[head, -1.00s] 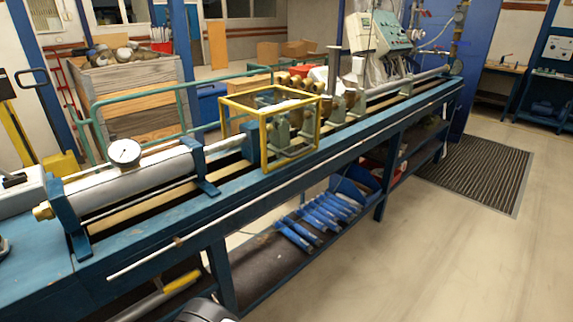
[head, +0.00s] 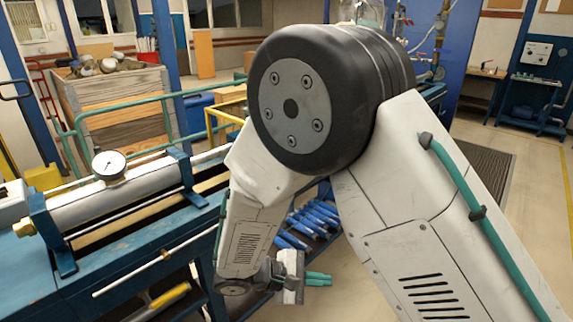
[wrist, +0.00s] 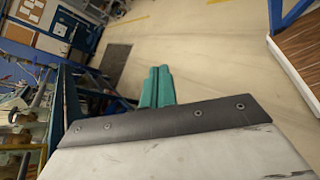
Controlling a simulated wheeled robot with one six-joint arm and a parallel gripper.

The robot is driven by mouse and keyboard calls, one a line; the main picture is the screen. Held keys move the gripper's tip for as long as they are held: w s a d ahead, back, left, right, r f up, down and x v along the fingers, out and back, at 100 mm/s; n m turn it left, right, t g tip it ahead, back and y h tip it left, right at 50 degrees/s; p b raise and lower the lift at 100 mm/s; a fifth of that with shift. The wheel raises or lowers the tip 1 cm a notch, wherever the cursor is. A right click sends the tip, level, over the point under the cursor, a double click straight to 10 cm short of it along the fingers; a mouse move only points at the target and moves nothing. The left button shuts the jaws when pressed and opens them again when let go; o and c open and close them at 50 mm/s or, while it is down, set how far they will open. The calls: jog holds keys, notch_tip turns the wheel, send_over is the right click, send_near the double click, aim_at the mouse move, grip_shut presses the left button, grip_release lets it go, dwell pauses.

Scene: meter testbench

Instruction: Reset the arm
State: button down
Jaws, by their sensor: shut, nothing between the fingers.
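My arm fills the middle and right of the head view, bent at a large dark joint. My gripper (head: 318,279) hangs at the lower middle of the head view, in front of the bench's lower shelf. Its green fingers also show in the wrist view (wrist: 157,87), side by side and closed with nothing held. They point over open floor beside the blue bench (head: 140,245). The arm hides the middle and far part of the bench.
A metal cylinder with a round gauge (head: 109,165) lies on the bench at the left. Blue parts (head: 312,215) lie on the lower shelf behind my arm. A yellow frame (head: 222,122) is partly hidden. The floor (head: 530,235) at the right is clear.

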jog(key=s+d+r+m+y, duration=0.6)
jog(key=s+d+r, duration=0.3)
jog(key=r, duration=0.3)
jog(key=s+d+r+m+g+y, duration=0.1)
jog(key=s+d+r+m+y, duration=0.6)
jog(key=r, duration=0.5)
jog(key=s+d, duration=0.2)
jog(key=s, duration=0.1)
jog(key=shift+s+d, duration=0.15)
jog(key=shift+d, duration=0.25)
